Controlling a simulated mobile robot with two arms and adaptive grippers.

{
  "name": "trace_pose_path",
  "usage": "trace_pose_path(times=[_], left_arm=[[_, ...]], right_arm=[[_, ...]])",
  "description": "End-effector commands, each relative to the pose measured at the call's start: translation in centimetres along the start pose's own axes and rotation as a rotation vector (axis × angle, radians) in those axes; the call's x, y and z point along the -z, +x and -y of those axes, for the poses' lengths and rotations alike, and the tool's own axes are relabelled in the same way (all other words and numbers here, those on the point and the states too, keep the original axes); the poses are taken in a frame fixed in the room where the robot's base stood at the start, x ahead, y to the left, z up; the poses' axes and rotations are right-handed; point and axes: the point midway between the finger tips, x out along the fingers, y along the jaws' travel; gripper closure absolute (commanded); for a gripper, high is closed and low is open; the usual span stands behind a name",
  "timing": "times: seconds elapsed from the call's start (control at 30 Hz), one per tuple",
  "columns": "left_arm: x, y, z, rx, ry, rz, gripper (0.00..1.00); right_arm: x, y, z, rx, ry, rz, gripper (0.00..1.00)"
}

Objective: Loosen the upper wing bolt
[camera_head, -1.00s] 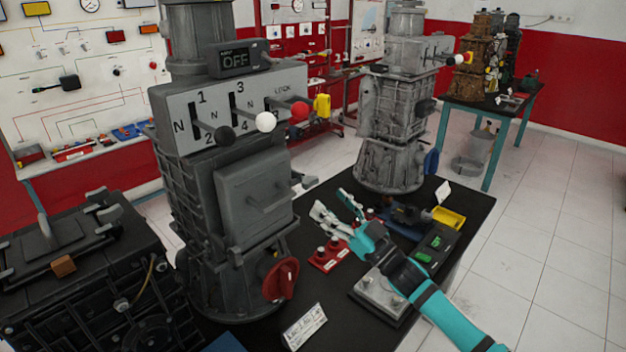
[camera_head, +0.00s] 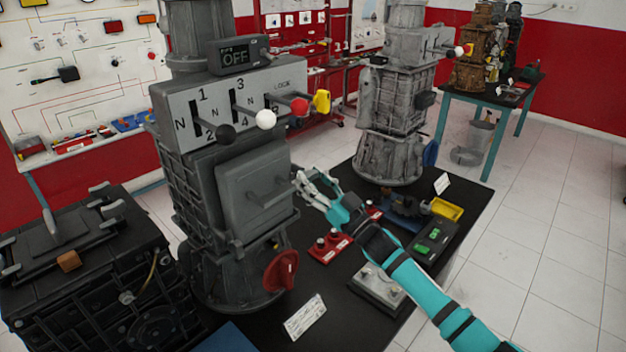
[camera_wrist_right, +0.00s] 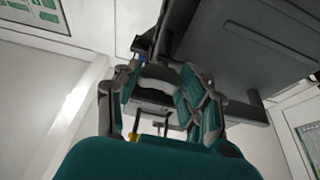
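The grey trainer (camera_head: 225,190) stands upright on the black table, with a gear-lever plate and a display reading OFF. My right gripper (camera_head: 308,182) is at its right side, level with the square cover (camera_head: 252,183). A small grey part that showed on that side is now hidden behind the fingers; I cannot tell if it is the upper wing bolt. In the right wrist view the gripper (camera_wrist_right: 165,100) has its fingers apart, with a dark body above. A pale curved piece shows between them, but I cannot tell what it is. My left gripper is out of view.
A red rotary handle (camera_head: 281,270) sits low on the trainer. Lever knobs (camera_head: 266,119) and a yellow part (camera_head: 321,102) stick out above my gripper. A red block (camera_head: 330,246), a metal plate (camera_head: 378,288) and a second trainer (camera_head: 390,115) are on the table.

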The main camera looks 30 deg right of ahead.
Motion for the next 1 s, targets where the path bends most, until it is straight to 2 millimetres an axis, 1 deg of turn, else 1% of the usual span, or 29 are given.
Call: trace_pose_path(times=[0.03, 0.1, 0.2, 0.37, 0.57, 0.77, 1.0], left_arm=[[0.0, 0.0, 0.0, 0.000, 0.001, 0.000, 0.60], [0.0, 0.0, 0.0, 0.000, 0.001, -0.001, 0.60], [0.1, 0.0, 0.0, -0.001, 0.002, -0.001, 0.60], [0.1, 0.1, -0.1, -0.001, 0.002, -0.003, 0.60], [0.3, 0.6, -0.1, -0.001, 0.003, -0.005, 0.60], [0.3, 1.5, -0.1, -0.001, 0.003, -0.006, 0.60], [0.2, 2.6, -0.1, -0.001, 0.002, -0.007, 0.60]], right_arm=[[0.0, 0.0, 0.0, 0.001, 0.000, 0.000, 0.71], [0.0, 0.0, 0.0, 0.001, 0.000, 0.000, 0.80], [0.0, 0.0, 0.0, 0.001, 0.000, 0.000, 0.91], [0.0, 0.0, 0.0, 0.004, -0.008, 0.000, 0.91], [-0.1, -0.1, -0.1, 0.028, -0.064, 0.001, 0.91], [-0.2, -0.1, -0.2, 0.079, -0.189, 0.001, 0.91], [-0.1, -0.1, -0.3, 0.164, -0.395, 0.000, 0.91]])
